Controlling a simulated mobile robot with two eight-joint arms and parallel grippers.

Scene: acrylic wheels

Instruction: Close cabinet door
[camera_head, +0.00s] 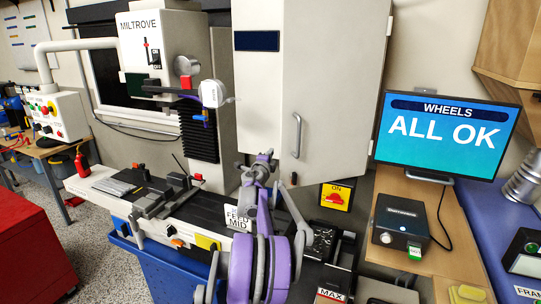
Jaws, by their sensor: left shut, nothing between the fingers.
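The cabinet (256,90) is a tall pale grey box in the upper middle of the head view, with a dark blue label near its top. Its door (340,80) is the pale panel on the right, with a vertical grey bar handle (297,135) near its left edge. The door's face stands at an angle to the cabinet part on its left; how wide any gap is, I cannot tell. My left gripper (263,157) is shut and empty, left of the handle and below it, apart from it in the picture. My right gripper is out of view.
A milling machine (150,45) with a long bed (110,182) stands to the left. A monitor (448,135) reading "WHEELS ALL OK" and a dark box (400,222) are on the wooden bench at right. A yellow switch plate (337,196) sits below the door. A red cabinet (35,245) is at lower left.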

